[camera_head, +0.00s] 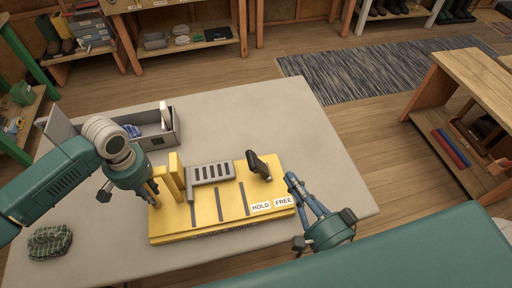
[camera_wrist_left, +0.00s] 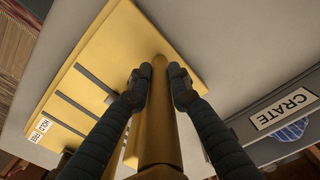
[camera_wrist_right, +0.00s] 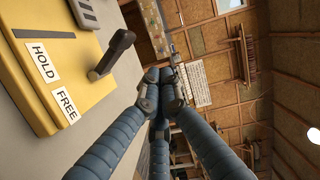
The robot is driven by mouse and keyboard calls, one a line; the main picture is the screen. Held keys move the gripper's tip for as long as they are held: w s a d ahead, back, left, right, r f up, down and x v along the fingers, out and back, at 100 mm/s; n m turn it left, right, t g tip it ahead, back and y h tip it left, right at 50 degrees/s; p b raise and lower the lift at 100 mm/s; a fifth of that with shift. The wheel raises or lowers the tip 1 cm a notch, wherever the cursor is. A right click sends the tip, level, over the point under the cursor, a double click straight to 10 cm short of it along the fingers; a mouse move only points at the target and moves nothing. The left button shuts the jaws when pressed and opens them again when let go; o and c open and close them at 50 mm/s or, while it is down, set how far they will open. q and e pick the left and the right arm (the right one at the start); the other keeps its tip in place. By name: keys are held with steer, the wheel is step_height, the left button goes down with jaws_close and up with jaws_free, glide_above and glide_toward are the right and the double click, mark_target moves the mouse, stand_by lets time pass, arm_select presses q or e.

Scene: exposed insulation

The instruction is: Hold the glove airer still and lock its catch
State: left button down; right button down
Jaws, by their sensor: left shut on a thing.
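The glove airer is a yellow board (camera_head: 232,212) on the table, with dark slots, a grey slotted block (camera_head: 210,173) and a yellow upright handle (camera_head: 176,176). My left gripper (camera_head: 152,186) is shut on a yellow bar (camera_wrist_left: 159,90) at the airer's left end, one finger on each side. The catch is a dark-knobbed lever (camera_head: 259,166), tilted up at the board's right side; it also shows in the right wrist view (camera_wrist_right: 112,52). HOLD (camera_head: 261,207) and FREE (camera_head: 283,201) labels lie at the front right corner. My right gripper (camera_head: 290,179) is shut and empty, right of the lever, apart from it.
A grey crate (camera_head: 158,140) stands behind the airer on the table (camera_head: 290,110). A patterned green bundle (camera_head: 50,242) lies at front left. The table's right and back parts are clear. A wooden bench (camera_head: 470,85) stands off to the right.

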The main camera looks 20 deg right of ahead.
arm_select(q)
steer(key=shift+s+f, duration=0.25)
steer(key=c, duration=1.5)
jaws_free()
steer(key=shift+w+r, duration=0.1)
steer(key=shift+w, duration=0.15)
steer(key=shift+a, duration=0.1)
steer(key=shift+r, duration=0.45)
step_height(320, 180, up, 11)
steer(key=shift+r, duration=0.1)
steer(key=shift+r, duration=0.1)
